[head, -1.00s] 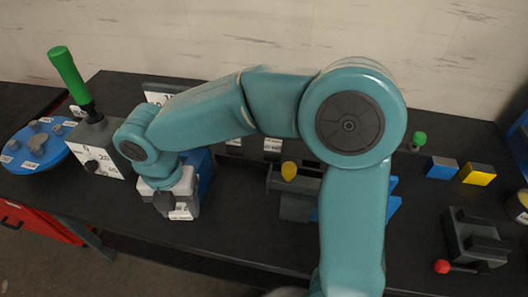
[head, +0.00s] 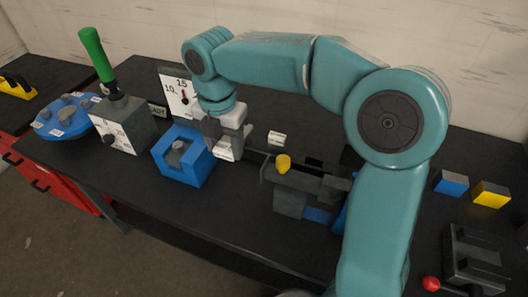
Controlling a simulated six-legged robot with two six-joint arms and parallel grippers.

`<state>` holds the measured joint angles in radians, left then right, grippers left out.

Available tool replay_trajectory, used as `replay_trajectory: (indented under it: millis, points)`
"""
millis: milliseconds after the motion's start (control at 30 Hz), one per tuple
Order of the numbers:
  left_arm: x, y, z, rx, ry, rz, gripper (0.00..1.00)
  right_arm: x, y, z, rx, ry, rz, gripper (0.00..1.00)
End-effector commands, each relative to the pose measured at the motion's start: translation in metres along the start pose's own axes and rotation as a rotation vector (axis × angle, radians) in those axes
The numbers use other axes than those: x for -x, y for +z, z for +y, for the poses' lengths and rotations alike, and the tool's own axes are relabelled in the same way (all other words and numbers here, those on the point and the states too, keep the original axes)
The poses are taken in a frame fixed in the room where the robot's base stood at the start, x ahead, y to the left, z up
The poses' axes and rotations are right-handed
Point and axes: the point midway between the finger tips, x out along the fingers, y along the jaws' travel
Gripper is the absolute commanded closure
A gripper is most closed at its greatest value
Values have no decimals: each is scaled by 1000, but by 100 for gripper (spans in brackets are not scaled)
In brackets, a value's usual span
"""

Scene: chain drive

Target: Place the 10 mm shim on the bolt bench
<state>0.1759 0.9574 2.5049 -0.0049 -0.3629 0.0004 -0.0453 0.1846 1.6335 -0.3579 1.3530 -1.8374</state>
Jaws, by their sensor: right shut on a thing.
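My right gripper (head: 222,130) points down above the black bench, just right of a blue block. It is shut on a small dark piece with a white label (head: 229,151); the label is too small to read, so I cannot tell whether it is the 10 mm shim. The blue block (head: 180,168) has an open top with a grey bolt-like stub (head: 179,147) in it. I cannot tell which part is called the bolt bench. My left gripper is not in view.
A grey box with a dial and green lever (head: 122,128) stands left, beside a blue round tray (head: 50,125). A white dial plate (head: 172,88) stands behind. The bench front is clear.

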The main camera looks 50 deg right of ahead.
Motion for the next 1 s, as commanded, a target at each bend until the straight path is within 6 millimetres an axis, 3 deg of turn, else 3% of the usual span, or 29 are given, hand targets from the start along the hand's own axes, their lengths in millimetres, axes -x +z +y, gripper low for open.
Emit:
replay_trajectory:
  millis: [500, 1000]
  points:
    - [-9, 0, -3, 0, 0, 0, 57, -134, 1, 0, -6, -4, 2, 94]
    - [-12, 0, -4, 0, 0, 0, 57, -197, 1, -2, -4, -1, 0, 94]
